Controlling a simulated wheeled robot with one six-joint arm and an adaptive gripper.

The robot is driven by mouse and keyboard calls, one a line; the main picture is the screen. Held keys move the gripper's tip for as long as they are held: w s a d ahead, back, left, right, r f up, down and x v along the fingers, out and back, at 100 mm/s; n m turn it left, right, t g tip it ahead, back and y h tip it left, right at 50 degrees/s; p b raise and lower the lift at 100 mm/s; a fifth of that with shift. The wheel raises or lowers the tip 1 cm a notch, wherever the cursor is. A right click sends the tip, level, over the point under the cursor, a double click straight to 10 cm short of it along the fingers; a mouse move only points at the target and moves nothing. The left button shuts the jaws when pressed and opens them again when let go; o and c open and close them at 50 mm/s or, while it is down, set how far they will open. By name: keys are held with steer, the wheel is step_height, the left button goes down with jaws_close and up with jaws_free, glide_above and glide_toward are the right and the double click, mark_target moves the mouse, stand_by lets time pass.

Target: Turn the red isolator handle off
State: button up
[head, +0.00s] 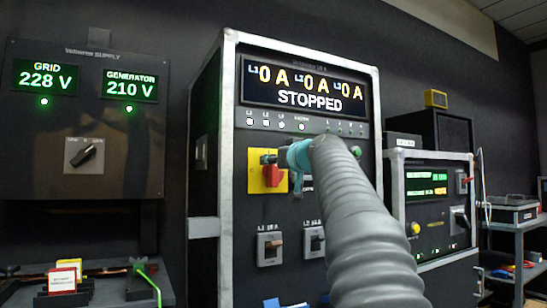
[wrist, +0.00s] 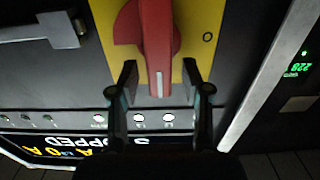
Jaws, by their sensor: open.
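The red isolator handle (head: 272,175) sits on a yellow plate (head: 255,184) on the front of the tall cabinet. The wrist view shows the handle (wrist: 157,40) close up and upside down, its long grip running down the picture with a white mark at its lower end. An "O" is printed on the yellow plate (wrist: 205,55) to the right of the handle. My gripper (wrist: 160,76) is open, one finger on each side of the handle's marked end, with a gap showing on both sides. In the head view my gripper (head: 286,160) and arm hide part of the plate.
The cabinet display (head: 305,88) reads STOPPED with 0 A on all three lines. Smaller switches (head: 270,248) sit below the isolator. A supply panel (head: 130,180) hangs at the left, and a smaller cabinet (head: 430,250) stands at the right.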

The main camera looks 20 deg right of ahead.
steer(key=shift+w, duration=0.5)
